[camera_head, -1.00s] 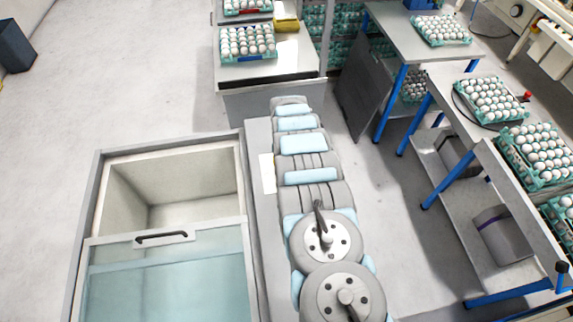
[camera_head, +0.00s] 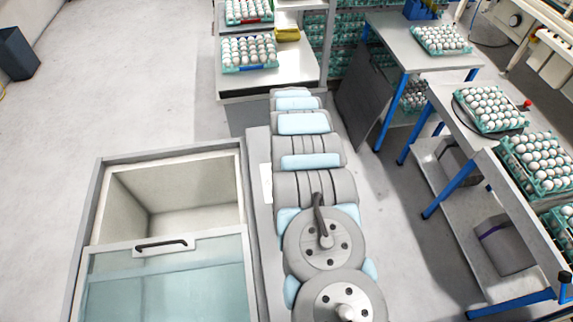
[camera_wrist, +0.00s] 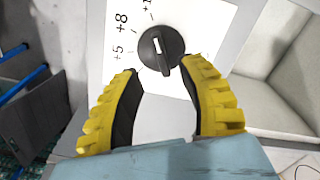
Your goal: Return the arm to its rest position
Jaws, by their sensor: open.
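My gripper (camera_wrist: 160,68) shows in the wrist view with its two yellow ribbed fingers spread apart and nothing between them. A round black knob (camera_wrist: 160,48) on a white plate with printed numbers (camera_wrist: 205,22) lies just beyond the fingertips. I cannot tell whether a finger touches it. In the head view my arm reaches away up the picture, beside the right side of an open-topped chest (camera_head: 245,215). My gripper is hidden in that view.
The chest has a glass lid (camera_head: 170,290) with a dark handle over its near part. Benches with egg trays (camera_head: 489,108) stand at the right. A table with egg trays (camera_head: 249,52) stands beyond my arm.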

